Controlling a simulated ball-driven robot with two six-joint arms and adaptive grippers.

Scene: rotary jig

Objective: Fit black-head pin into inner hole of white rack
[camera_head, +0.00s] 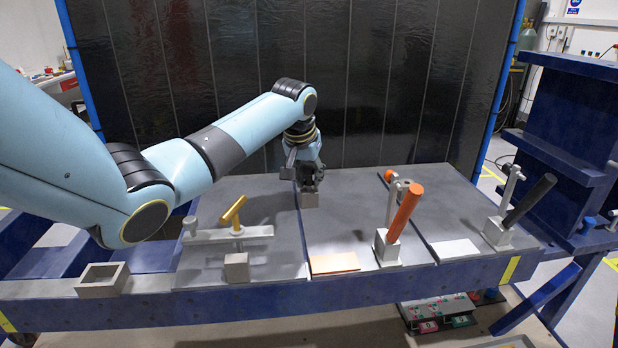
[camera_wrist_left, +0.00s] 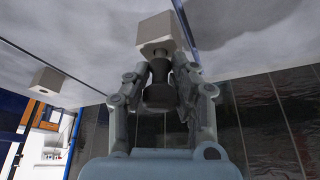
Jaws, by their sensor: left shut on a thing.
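My left gripper (camera_head: 309,180) is at the back middle of the bench, pointing down, just above a small light grey block (camera_head: 309,200). In the left wrist view, my left gripper (camera_wrist_left: 160,85) is shut on a black-head pin (camera_wrist_left: 158,95), which sits between its fingers. The pin's far end meets the pale block, which I take for the white rack (camera_wrist_left: 158,32). I cannot tell whether the pin is in a hole or only touching, as its tip and the holes are hidden. My right gripper is not in view.
Another grey block (camera_head: 237,267) and a hollow grey box (camera_head: 103,280) are at the front left. Upright obstacles are the yellow-handled clamp (camera_head: 234,211), the orange-handled clamp (camera_head: 404,213) and the black-handled clamp (camera_head: 529,203). A dark panel (camera_head: 390,90) stands behind the bench.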

